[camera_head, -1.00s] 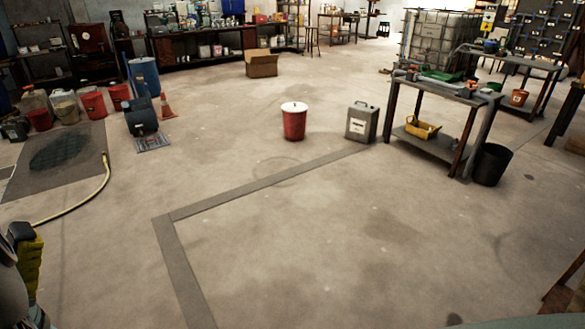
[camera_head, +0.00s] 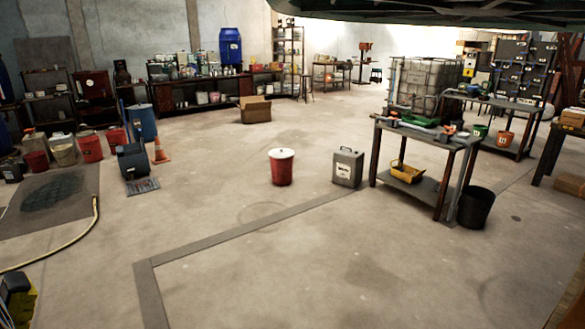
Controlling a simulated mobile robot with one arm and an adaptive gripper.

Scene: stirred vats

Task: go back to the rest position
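My gripper is not visible in the head view, so whether it holds anything does not show. The task names no object, and no marked rest spot can be made out. A red bucket with a white lid (camera_head: 281,167) stands upright on the floor near the middle. A grey canister (camera_head: 347,168) stands to its right, beside a metal workbench (camera_head: 428,138).
Open concrete floor (camera_head: 330,260) fills the foreground, crossed by a darker strip (camera_head: 235,231). A hose (camera_head: 72,244) lies at left near buckets and an orange cone (camera_head: 159,152). A black bin (camera_head: 475,207) stands at right. A dark green curved shape (camera_head: 430,12), unidentified, crosses the top.

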